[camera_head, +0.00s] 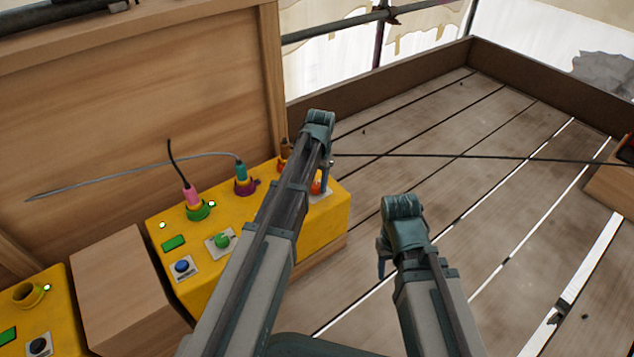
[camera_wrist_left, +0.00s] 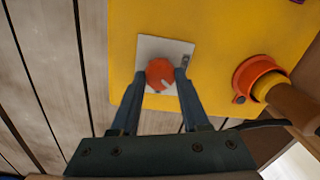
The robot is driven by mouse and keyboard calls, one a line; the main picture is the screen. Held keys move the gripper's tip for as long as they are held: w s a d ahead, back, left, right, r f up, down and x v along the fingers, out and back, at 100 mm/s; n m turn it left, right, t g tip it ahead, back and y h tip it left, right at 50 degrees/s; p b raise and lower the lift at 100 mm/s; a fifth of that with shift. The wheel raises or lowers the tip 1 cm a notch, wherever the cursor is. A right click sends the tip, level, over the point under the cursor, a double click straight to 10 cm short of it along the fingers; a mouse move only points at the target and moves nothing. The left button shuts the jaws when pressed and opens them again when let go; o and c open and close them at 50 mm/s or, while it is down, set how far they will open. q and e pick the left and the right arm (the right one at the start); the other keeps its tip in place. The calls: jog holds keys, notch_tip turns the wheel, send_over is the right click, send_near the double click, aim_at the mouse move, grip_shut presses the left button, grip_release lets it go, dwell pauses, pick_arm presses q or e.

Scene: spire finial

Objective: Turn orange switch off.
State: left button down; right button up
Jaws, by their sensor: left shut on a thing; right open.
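The orange switch (camera_wrist_left: 160,74) is a round knob with a pale pointer mark, on a light square plate (camera_wrist_left: 150,48) on the yellow box (camera_wrist_left: 215,22). In the head view the orange switch (camera_head: 316,187) shows at the box's right end, partly hidden by my left arm. My left gripper (camera_wrist_left: 161,76) is shut on the orange switch, with one finger on each side of it. My right gripper (camera_head: 382,268) is open and empty, over the plank floor to the right of the box. The fingers of the left gripper are partly hidden in the head view.
The yellow box (camera_head: 240,280) also carries a green knob (camera_head: 222,241), a blue knob (camera_head: 182,266) and plugs with cables. An orange socket (camera_wrist_left: 258,78) with a plug is close beside the left gripper. A wooden block (camera_head: 125,290) stands left of the box. The plank floor is mostly clear.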

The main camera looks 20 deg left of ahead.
aim_at(319, 185)
pick_arm(q)
jog(key=n, duration=0.7)
dwell(0.6)
jog(key=shift+c, duration=2)
grip_release()
jog(key=shift+r, duration=0.15)
notch_tip(319, 185, up, 14)
jog(key=p, duration=1.3)
jog(key=shift+w+d+f+p, duration=0.15)
jog(key=shift+d+f+p, duration=0.1)
jog(key=shift+d+p, duration=0.15)
